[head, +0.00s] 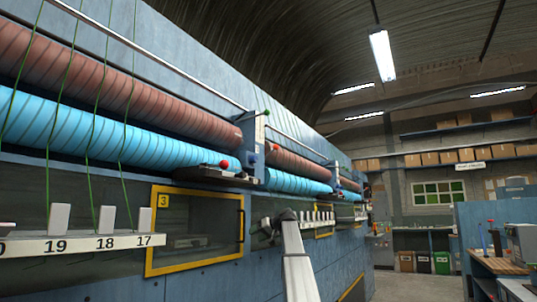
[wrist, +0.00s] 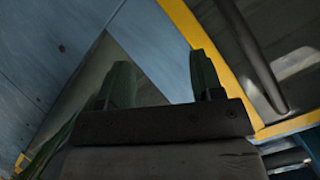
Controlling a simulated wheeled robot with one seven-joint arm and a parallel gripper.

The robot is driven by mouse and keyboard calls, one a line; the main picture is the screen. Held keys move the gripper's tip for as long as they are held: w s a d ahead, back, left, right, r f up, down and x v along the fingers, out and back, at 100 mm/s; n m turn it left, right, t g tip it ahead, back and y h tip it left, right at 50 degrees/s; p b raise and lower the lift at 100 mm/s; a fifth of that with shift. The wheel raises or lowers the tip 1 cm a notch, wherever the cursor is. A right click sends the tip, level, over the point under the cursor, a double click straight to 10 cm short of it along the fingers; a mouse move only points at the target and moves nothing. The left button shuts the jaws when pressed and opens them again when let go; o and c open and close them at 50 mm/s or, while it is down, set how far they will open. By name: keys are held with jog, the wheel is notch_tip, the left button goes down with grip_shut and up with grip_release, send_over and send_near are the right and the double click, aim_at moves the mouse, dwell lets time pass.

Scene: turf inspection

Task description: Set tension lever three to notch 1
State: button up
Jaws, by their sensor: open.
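A black lever-like part with a red ball knob (head: 224,164) sits at the end of the blue roller, above the yellow-framed window (head: 150,273) with a "3" plate (head: 163,201). I cannot tell its notch or read any notch marks. Another red knob (head: 275,147) shows farther along the machine. My gripper (wrist: 164,85) is open and empty in the wrist view, its two dark green fingers apart in front of blue panelling and a yellow frame edge (wrist: 185,22). In the head view my pale arm rises right of the window, below and right of the nearer red knob; fingertips are unclear there.
A white numbered rail (head: 80,244) with upright tabs and green yarns juts out at left. The window's dark handle bar (head: 241,225) is close to my arm and shows in the wrist view (wrist: 250,55). An open aisle lies right of the machine; a workbench (head: 497,264) stands far right.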

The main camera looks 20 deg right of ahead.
jog(key=s+d+r+n+t+y, duration=0.15)
jog(key=d+r, duration=0.25)
jog(key=r, duration=1.1)
jog(key=s+d+r+n+t+y, duration=0.1)
jog(key=s+d+r, duration=0.15)
jog(key=r, duration=1.25)
jog(key=n+y, duration=0.3)
jog(key=n, duration=0.1)
send_near(266, 113)
jog(key=x, duration=0.7)
jog(key=w+d+x, duration=0.1)
jog(key=x, duration=0.2)
jog(key=shift+w+a+r, duration=0.15)
jog(key=shift+r, duration=0.25)
